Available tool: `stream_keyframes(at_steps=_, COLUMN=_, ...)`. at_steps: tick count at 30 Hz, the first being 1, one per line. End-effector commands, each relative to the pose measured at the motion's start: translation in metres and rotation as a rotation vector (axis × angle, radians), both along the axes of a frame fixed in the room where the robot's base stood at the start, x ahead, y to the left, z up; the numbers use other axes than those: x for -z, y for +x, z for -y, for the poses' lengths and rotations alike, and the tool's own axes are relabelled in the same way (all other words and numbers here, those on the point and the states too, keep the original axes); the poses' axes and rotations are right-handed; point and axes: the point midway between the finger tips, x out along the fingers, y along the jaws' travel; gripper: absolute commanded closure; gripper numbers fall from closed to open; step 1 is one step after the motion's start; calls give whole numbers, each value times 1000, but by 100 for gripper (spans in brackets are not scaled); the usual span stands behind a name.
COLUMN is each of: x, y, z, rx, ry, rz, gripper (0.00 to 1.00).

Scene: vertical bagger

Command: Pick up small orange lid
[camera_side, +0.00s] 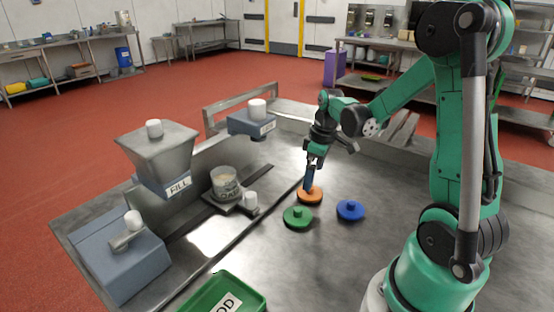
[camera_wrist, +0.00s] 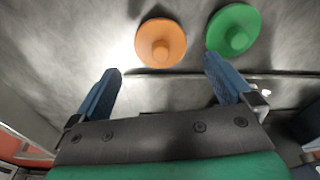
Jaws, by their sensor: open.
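The small orange lid (camera_side: 311,196) lies flat on the metal table, a round disc with a raised knob. In the wrist view the orange lid (camera_wrist: 160,43) shows whole, beyond and between the fingertips, with nothing between the fingers. My gripper (camera_side: 309,180) points down just above the lid in the side view, its blue fingers hiding the lid's knob there. In the wrist view my gripper (camera_wrist: 162,75) has its two blue fingers wide apart. I cannot tell exactly how high the fingertips are above the lid.
A green lid (camera_side: 298,217) and a blue lid (camera_side: 350,210) lie close by. The green lid (camera_wrist: 234,31) is right of the orange one in the wrist view. A green tray (camera_side: 254,296) sits in front. The table's right is clear.

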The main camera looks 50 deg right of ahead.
Motion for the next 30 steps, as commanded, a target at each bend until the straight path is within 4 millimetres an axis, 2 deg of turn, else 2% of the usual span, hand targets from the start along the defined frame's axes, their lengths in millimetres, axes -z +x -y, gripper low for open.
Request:
stream_keyframes(at_steps=6, x=27, y=4, z=-1, rx=0, ry=-1, rz=1, gripper=0)
stream_keyframes(at_steps=12, x=44, y=6, z=-2, rx=1, ry=-2, rz=1, gripper=0)
stream_keyframes(at_steps=23, x=48, y=6, z=-2, rx=1, ry=-1, rz=2, gripper=0)
stream_keyframes(at_steps=30, x=48, y=6, z=-2, rx=1, ry=-1, rz=2, gripper=68)
